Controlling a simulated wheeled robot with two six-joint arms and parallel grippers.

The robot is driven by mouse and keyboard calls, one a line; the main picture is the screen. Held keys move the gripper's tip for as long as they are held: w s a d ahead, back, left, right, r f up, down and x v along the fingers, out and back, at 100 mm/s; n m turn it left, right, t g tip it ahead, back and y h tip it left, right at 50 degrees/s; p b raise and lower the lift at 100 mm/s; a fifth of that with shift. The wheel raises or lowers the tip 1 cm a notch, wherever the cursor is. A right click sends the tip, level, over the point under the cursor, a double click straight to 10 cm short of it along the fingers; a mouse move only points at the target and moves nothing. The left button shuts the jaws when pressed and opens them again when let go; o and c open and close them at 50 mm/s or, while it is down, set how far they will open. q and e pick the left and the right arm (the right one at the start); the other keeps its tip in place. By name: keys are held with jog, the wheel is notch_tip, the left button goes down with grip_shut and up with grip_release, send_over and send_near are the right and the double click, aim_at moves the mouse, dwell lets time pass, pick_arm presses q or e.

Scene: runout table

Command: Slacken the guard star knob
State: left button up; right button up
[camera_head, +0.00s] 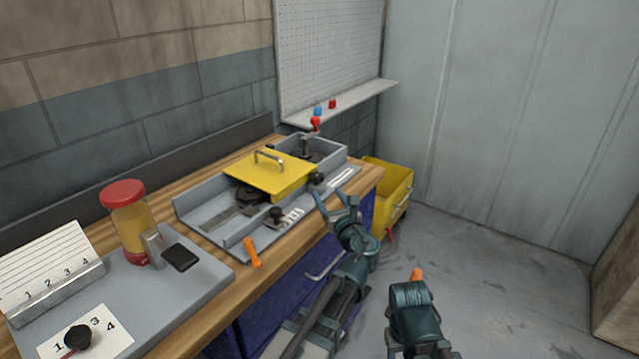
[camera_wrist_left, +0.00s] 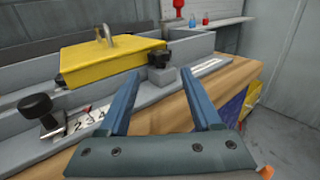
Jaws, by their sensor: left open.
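The yellow guard (camera_head: 270,175) sits over the grey machine bed and has a metal handle on top. A black star knob (camera_head: 316,178) is at the guard's near right corner; it also shows in the left wrist view (camera_wrist_left: 159,57). My left gripper (camera_head: 333,192) is open and empty in front of the bench edge, close to this knob and apart from it. In the left wrist view its two blue fingers (camera_wrist_left: 161,88) spread on either side below the knob. My right arm's end (camera_head: 412,300) is low over the floor; its fingers do not show clearly.
A second black knob (camera_head: 277,214) stands by a numbered scale. An orange tool (camera_head: 251,252) lies on the bench's front edge. A red-lidded jar (camera_head: 125,215) stands on the left board. A yellow bin (camera_head: 388,190) is beyond the bench's right end.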

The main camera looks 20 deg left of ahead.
aim_at(320, 181)
pick_arm(q)
jog(key=x, duration=0.7)
jog(key=shift+w+a, duration=0.15)
jog(key=shift+w, duration=0.1)
grip_shut()
